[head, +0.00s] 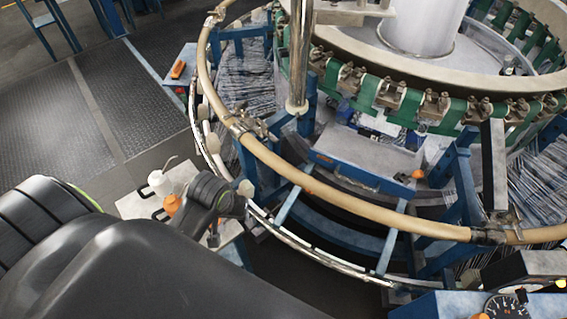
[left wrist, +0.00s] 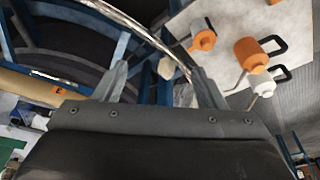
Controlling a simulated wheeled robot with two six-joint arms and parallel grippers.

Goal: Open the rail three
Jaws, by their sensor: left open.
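A beige tubular rail (head: 345,203) curves around the loom in the head view, with metal clamp joints along it. A thin silver rail (head: 300,250) runs lower and outside it. A cream knob (head: 246,188) sits by the silver rail, right at the end of my left gripper (head: 232,202). In the left wrist view, my left gripper (left wrist: 160,72) has its two fingers spread apart, and the cream knob (left wrist: 166,68) shows between them, apart from both. My right gripper is not in view.
A pale cart top (head: 135,205) with a white bottle (head: 160,183) and an orange bottle (head: 172,204) stands just left of my left gripper. Blue frame posts (head: 465,190) and a vertical metal pole (head: 299,60) stand within the loom. Dark floor (head: 145,90) lies open at upper left.

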